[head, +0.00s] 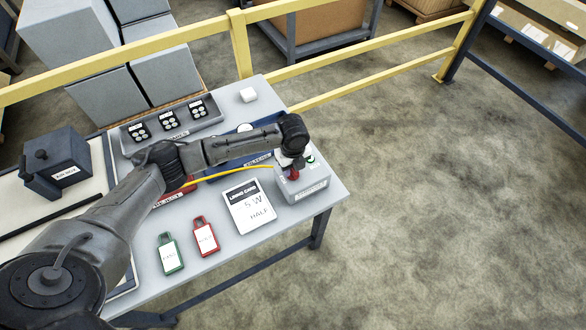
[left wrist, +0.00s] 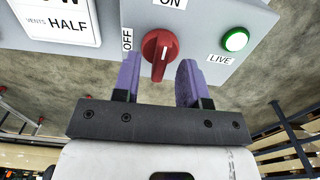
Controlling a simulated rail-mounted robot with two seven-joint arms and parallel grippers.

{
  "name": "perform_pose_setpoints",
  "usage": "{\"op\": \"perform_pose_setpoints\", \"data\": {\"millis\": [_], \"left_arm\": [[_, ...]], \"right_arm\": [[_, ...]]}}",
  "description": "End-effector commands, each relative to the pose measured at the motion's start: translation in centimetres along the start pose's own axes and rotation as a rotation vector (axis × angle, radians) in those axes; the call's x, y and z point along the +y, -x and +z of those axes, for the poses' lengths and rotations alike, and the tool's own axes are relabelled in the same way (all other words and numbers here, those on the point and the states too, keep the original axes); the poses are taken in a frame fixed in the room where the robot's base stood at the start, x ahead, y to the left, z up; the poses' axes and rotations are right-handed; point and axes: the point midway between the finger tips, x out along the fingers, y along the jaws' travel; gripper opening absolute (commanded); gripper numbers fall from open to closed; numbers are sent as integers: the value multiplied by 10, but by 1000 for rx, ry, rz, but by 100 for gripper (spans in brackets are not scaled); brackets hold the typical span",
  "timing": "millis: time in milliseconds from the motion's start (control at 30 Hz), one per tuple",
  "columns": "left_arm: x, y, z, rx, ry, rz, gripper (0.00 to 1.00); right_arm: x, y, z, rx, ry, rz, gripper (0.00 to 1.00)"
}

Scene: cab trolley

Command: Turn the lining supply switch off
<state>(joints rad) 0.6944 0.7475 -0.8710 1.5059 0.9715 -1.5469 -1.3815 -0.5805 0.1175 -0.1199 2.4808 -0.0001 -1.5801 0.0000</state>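The lining supply box (head: 303,186) is a grey box at the right end of the table. In the left wrist view its red switch knob (left wrist: 160,48) has a white mark running roughly up toward the ON label (left wrist: 171,3). The OFF label (left wrist: 127,40) is left of the knob. The green LIVE lamp (left wrist: 235,40) looks lit. My left gripper (left wrist: 161,66) is open, its purple fingers on either side of the knob with small gaps visible. In the head view my wrist hides part of the box top. My right gripper is not in view.
A lining card (head: 249,206) reading HALF lies beside the box. A green tag (head: 169,254) and a red tag (head: 206,237) lie nearer the front. A yellow cable (head: 230,172) runs to the box. Yellow railings (head: 370,65) stand behind; floor at right is clear.

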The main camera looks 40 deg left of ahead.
Motion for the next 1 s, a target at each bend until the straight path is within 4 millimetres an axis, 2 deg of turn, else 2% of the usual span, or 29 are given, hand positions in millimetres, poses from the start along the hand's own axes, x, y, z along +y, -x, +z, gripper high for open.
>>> {"op": "perform_pose_setpoints", "data": {"millis": [200,533,933,1000], "left_arm": [[0,-13,0,1,0,0,39],[0,-14,0,0,0,0,39],[0,-14,0,0,0,0,2],[0,-14,0,0,0,0,0]], "right_arm": [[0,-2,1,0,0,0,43],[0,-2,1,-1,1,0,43],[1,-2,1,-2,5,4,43],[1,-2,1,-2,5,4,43]]}}
